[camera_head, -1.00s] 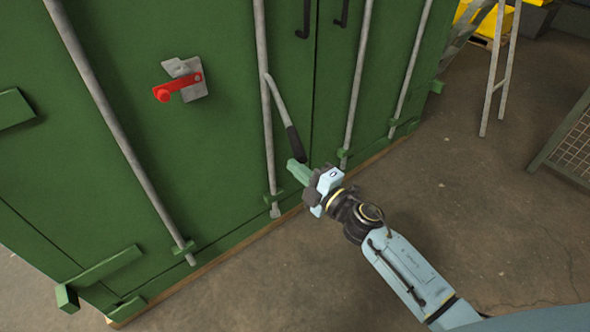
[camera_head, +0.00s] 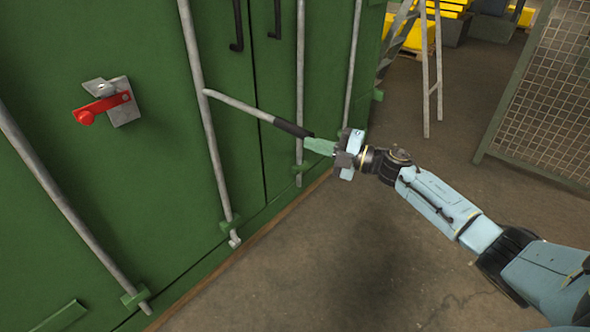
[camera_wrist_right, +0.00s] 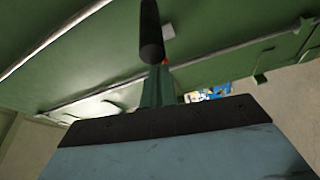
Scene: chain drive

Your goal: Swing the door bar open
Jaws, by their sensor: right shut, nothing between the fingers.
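The door bar (camera_head: 205,140) is a grey vertical rod on the green container door. Its lever handle (camera_head: 240,106), grey with a black grip (camera_head: 292,128), sticks out to the right and slopes slightly down. My right gripper (camera_head: 312,143) is at the free end of the grip, its pale green fingers shut with nothing held between them. They appear to touch or nearly touch the grip; I cannot tell which. In the right wrist view the black grip (camera_wrist_right: 151,32) rises just beyond the green fingers (camera_wrist_right: 155,88). My left gripper is out of view.
A red latch (camera_head: 103,105) on a grey plate sits on the door left of the bar. Other grey rods (camera_head: 300,80) run down the doors. A ladder (camera_head: 430,80) and a mesh fence (camera_head: 550,95) stand at the right. The floor in front is clear.

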